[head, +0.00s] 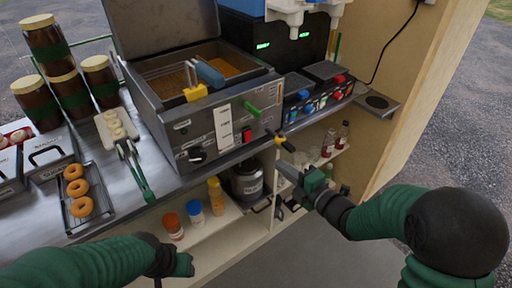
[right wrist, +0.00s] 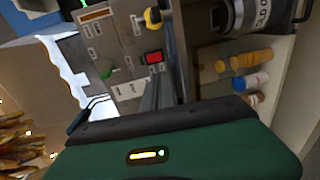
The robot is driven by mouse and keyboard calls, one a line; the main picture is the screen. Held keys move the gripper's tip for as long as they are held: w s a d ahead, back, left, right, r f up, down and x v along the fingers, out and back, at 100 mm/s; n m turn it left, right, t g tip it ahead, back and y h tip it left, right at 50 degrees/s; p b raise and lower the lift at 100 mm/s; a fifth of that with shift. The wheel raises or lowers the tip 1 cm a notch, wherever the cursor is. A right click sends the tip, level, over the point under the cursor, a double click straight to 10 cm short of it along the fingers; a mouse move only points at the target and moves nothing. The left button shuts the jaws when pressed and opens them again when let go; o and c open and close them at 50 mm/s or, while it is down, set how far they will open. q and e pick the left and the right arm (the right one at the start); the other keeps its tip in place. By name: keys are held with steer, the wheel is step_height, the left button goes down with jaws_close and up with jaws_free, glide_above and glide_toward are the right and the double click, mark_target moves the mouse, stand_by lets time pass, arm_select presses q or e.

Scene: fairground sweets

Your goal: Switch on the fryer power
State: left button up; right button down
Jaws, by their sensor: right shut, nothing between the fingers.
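The steel fryer (head: 171,133) stands on the counter, its lid raised and baskets in its oil. Its front panel bears a red switch (head: 247,134), a black knob (head: 197,155), a white label and a green lever (head: 252,108). The red switch also shows in the right wrist view (right wrist: 152,58); its on or off position is too small to tell. My right gripper (head: 284,169) is shut and empty, in front of and below the panel's right side, apart from the switch. My left gripper (head: 184,265) is low at the front; its fingers are unclear.
A yellow-tipped valve handle (head: 284,142) sticks out below the panel, close to my right gripper. Tongs (head: 133,170) and a doughnut tray (head: 68,221) lie left on the counter. A shelf (head: 208,231) below holds bottles and a dark pot (head: 247,184).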

mark_target(249, 142)
steer(key=b+x, duration=0.1)
steer(key=x, duration=1.2)
steer(key=shift+w+f, duration=0.15)
steer(key=shift+w+a, duration=0.15)
steer(key=shift+w, duration=0.2)
steer(key=shift+a, duration=0.1)
